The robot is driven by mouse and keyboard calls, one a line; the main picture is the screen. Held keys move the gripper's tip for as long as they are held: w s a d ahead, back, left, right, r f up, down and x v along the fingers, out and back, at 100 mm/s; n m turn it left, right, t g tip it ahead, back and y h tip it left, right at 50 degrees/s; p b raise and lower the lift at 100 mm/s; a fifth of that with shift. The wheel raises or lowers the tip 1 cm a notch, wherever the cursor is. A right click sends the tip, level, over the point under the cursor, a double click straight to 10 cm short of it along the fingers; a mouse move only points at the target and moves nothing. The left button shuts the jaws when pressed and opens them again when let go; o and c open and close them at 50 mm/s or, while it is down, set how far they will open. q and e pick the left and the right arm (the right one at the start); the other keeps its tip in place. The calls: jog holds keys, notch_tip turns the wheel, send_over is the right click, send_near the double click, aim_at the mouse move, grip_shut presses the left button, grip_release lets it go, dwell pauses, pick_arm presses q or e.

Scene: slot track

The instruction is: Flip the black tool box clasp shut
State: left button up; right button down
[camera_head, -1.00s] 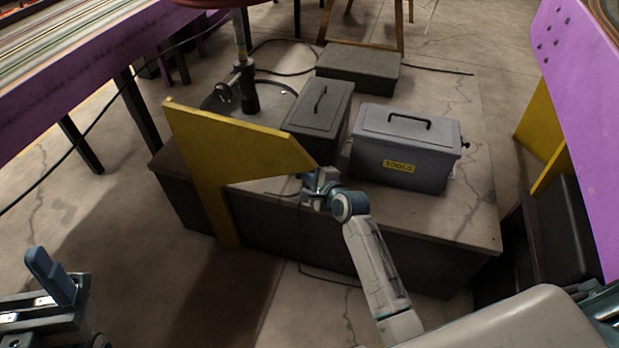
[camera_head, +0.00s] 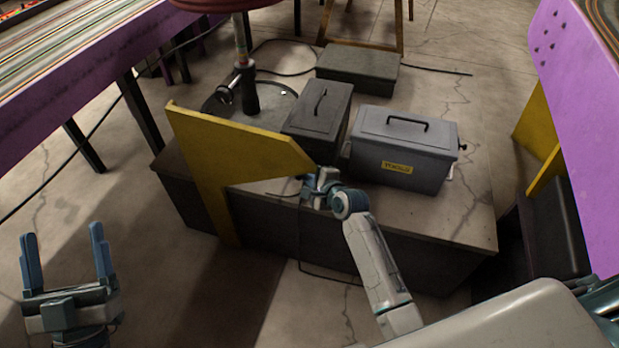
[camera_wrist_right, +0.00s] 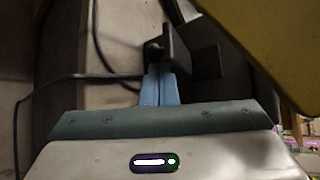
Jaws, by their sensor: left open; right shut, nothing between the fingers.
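The black tool box (camera_head: 318,112) stands on the low platform, lid down, handle on top. Its front lower part is hidden behind the yellow bracket and my right gripper. My right gripper (camera_head: 316,178) is just in front of this box, its fingers hard to make out from the head. In the right wrist view its blue fingers (camera_wrist_right: 160,88) are shut and empty. A dark flap (camera_wrist_right: 180,50), apparently the clasp, stands out close beside the fingertips; I cannot tell whether they touch. My left gripper (camera_head: 66,258) is open and empty at the lower left, far from the box.
A grey tool box (camera_head: 404,155) with a yellow label stands right of the black one. A yellow bracket (camera_head: 235,145) rises close left of my right gripper. A dark flat box (camera_head: 357,70) and a round-based stand (camera_head: 247,90) are behind. Open floor lies at lower left.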

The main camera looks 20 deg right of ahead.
jog(key=shift+r+p, duration=0.25)
jog(key=shift+p, duration=0.9)
pick_arm(q)
notch_tip(320, 180, down, 18)
jog(key=s+d+n+g+p, duration=0.1)
jog(key=s+n+g, duration=0.15)
jog(key=g, duration=0.95)
jog(key=s+f+m+g+p, duration=0.1)
jog(key=s+f+g+p, duration=0.1)
jog(key=s+f+g, duration=0.25)
jog(key=s+a+r+m+g+y+p, duration=0.1)
jog(key=s+a+r+g+y+p, duration=0.2)
jog(key=s+a+r+g+p, duration=0.25)
notch_tip(320, 180, down, 14)
jog(key=w+g+p, duration=0.1)
jog(key=w+p, duration=0.1)
jog(key=p, duration=0.2)
jog(key=shift+f+p, duration=0.25)
jog(key=shift+p, duration=0.15)
pick_arm(e)
jog(key=shift+w+d+r+m+g+y, duration=0.15)
jog(key=shift+r+m+g+y, duration=0.25)
jog(key=shift+r+m+g, duration=0.4)
jog(key=shift+w+r+m+g+y, duration=0.15)
jog(key=shift+r+m+g+y, duration=0.3)
jog(key=shift+g, duration=0.65)
pick_arm(q)
jog(key=shift+w+d, duration=0.1)
jog(key=shift+r, duration=0.1)
